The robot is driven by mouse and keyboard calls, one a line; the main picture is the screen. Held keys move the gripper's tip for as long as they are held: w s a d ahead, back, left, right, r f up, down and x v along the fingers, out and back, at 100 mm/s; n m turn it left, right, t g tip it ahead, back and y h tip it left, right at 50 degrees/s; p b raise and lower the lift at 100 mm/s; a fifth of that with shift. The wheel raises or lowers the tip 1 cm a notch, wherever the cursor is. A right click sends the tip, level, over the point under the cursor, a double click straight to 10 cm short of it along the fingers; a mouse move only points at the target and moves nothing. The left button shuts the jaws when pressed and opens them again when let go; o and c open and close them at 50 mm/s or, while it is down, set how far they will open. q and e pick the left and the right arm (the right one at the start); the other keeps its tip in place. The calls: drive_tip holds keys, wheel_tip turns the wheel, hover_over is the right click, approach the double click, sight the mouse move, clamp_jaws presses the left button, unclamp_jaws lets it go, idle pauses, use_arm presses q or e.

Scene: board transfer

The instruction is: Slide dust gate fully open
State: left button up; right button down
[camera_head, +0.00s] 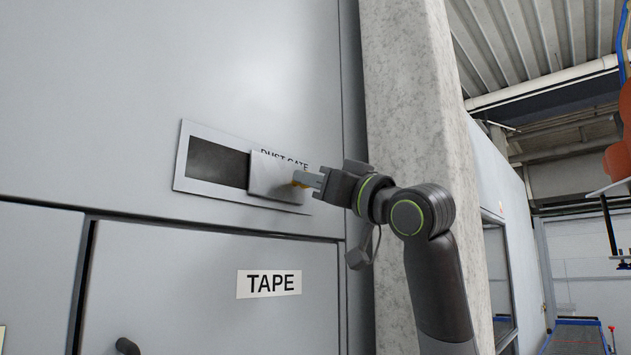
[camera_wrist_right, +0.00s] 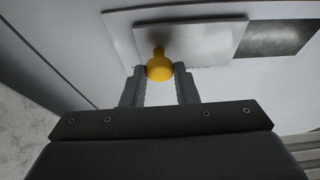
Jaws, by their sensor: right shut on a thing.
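The dust gate is a pale sliding plate (camera_head: 270,174) in a framed slot (camera_head: 183,160) on a grey wall panel. The plate sits at the right part of the slot, and a dark opening (camera_head: 217,164) shows to its left. My right gripper (camera_head: 300,180) is shut on a yellow knob on the plate. In the right wrist view the yellow knob (camera_wrist_right: 159,66) lies between the two fingers (camera_wrist_right: 160,84), with the plate (camera_wrist_right: 200,42) and the dark opening (camera_wrist_right: 277,38) behind it. My left gripper is not in view.
A panel labelled TAPE (camera_head: 269,283) is below the slot, with a dark handle (camera_head: 127,346) at lower left. A concrete pillar (camera_head: 412,95) stands right of the wall, behind my right arm. The space in front of the grey wall looks clear.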

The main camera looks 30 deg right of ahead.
drive_tip(key=shift+w+d, duration=0.2)
drive_tip(key=shift+d, duration=0.25)
drive_tip(key=c, duration=1.3)
unclamp_jaws()
drive_tip(key=shift+r, duration=0.1)
drive_tip(key=shift+o, duration=0.8)
drive_tip(key=shift+d, duration=0.2)
drive_tip(key=b+v, duration=0.8)
drive_tip(key=v, duration=0.9)
drive_tip(key=shift+f, duration=0.2)
drive_tip(key=shift+s+d, duration=0.1)
